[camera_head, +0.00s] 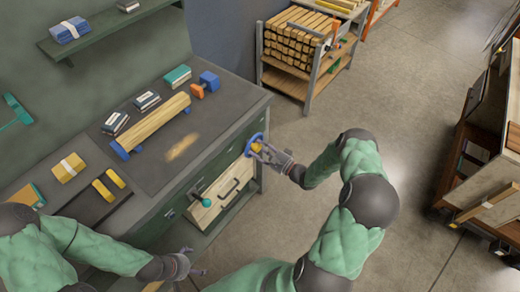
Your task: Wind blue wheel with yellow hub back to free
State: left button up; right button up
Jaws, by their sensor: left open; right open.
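The blue wheel (249,146) with its yellow hub (256,148) is on the front of the workbench, near its right end. My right gripper (262,152) is at the wheel, its open fingers around or just in front of the yellow hub. The fingers hide part of the wheel, and I cannot tell whether they touch it. My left gripper (192,264) is open and empty, low in front of the bench and well apart from the wheel.
A wooden drawer front (224,200) and a teal-knobbed lever (206,202) are below left of the wheel. A rack of timber (296,40) stands behind. The floor (430,110) to the right is clear.

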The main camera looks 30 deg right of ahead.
jog(key=v, duration=1.2)
jog(key=s+a+f+n+g+y, duration=0.2)
jog(key=a+f+g+y, duration=0.15)
jog(key=a, duration=0.45)
jog(key=s+a+f+n+g+y, duration=0.2)
jog(key=a+g, duration=0.3)
jog(key=a, duration=0.3)
jog(key=s+a+f+n+g+h, duration=0.3)
jog(key=s+a+f+n+g, duration=0.15)
jog(key=s, duration=0.25)
jog(key=s+a+f+n+g+h, duration=0.3)
jog(key=s+n+g+h, duration=0.1)
jog(key=s+g, duration=0.2)
jog(key=w+a+n+t, duration=0.1)
jog(key=w+a+r+n+t+h, duration=0.1)
jog(key=w+a+n, duration=0.1)
jog(key=shift+a+r+n+t+h, duration=0.15)
jog(key=shift+a+n+t+h, duration=0.15)
jog(key=shift+t, duration=0.1)
